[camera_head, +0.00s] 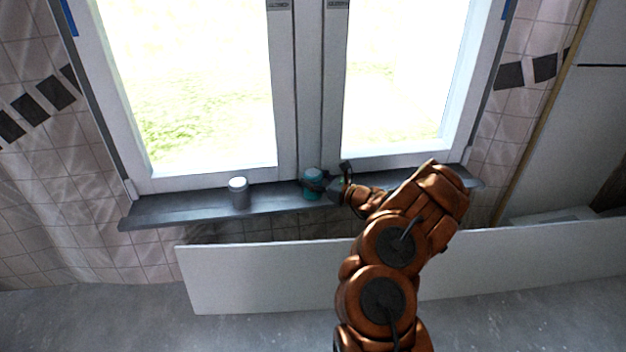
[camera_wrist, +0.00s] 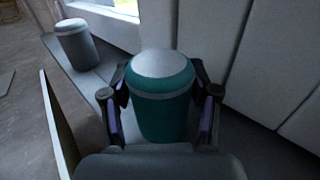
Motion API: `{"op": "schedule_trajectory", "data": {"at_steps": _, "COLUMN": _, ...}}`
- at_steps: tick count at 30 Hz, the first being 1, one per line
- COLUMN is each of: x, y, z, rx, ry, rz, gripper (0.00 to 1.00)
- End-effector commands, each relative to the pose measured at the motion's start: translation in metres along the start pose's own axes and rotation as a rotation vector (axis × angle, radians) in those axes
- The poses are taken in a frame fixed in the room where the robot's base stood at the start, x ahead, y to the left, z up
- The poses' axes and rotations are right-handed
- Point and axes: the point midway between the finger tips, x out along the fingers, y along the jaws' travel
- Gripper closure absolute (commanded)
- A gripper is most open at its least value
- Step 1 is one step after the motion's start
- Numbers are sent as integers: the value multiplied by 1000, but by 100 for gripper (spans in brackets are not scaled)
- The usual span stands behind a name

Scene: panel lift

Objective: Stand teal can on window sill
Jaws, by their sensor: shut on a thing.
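The teal can (camera_head: 312,183) is upright at the dark window sill (camera_head: 196,210), near the central window post in the head view. In the wrist view the teal can (camera_wrist: 163,110) has a pale grey lid and sits between both fingers. My gripper (camera_head: 327,186) comes from the right and is shut on the can's sides; it also shows in the wrist view (camera_wrist: 161,105). The can's base is hidden in the wrist view, and I cannot tell for sure whether it touches the sill.
A grey can (camera_head: 239,194) with a white lid stands on the sill to the left; it also shows in the wrist view (camera_wrist: 77,45). A white panel (camera_head: 265,278) leans below the sill. The window frame (camera_head: 309,90) rises behind. The sill between the cans is clear.

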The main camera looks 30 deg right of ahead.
Motion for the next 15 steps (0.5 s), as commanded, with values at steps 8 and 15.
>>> {"op": "schedule_trajectory", "data": {"at_steps": 8, "x": 0, "y": 0, "z": -2, "rx": 0, "ry": 0, "rz": 0, "gripper": 20}}
{"op": "schedule_trajectory", "data": {"at_steps": 15, "x": 0, "y": 0, "z": -2, "rx": 0, "ry": 0, "rz": 0, "gripper": 15}}
